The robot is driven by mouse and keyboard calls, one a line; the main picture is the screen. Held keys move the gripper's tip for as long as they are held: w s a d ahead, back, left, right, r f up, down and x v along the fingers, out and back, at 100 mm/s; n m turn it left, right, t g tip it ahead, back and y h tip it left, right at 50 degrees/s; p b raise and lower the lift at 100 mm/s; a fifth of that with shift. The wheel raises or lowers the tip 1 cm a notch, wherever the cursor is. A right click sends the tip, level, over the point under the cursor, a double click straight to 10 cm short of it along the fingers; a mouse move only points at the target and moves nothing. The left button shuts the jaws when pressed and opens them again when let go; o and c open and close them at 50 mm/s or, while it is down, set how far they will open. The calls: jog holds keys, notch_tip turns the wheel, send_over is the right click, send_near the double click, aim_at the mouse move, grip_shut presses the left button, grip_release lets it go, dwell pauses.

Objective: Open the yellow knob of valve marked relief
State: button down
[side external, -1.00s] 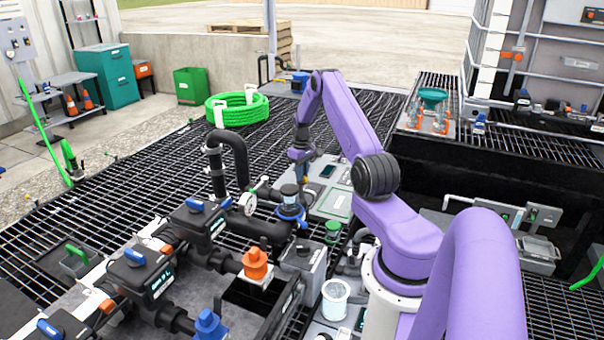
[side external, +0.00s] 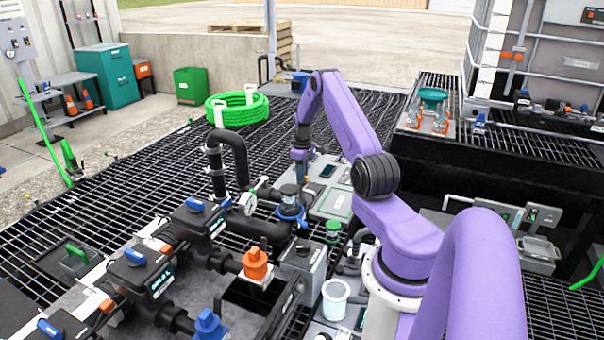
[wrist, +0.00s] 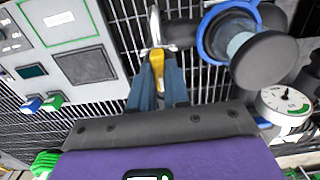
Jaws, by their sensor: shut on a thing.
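The yellow knob (wrist: 157,68) shows in the wrist view as a narrow yellow lever on a pale metal valve fitting (wrist: 155,28) over the grating. My gripper (wrist: 158,88) has its two blue-grey fingers closed around the yellow knob, one on each side. The fingers hide part of the knob. In the side view my gripper (side external: 299,172) points down behind the clear cylinder with the blue ring. The yellow knob cannot be made out there. No relief marking is readable in either view.
A blue ring (wrist: 212,42) around a dark round fitting and a dial gauge (wrist: 285,100) stand close on the right. A grey panel (wrist: 110,22) lies on the left. In the side view an orange knob (side external: 255,263) and black pipes stand in front.

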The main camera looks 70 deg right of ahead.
jog(key=c, duration=1.1)
grip_release()
notch_tip(320, 180, up, 18)
jog(key=shift+f, duration=0.25)
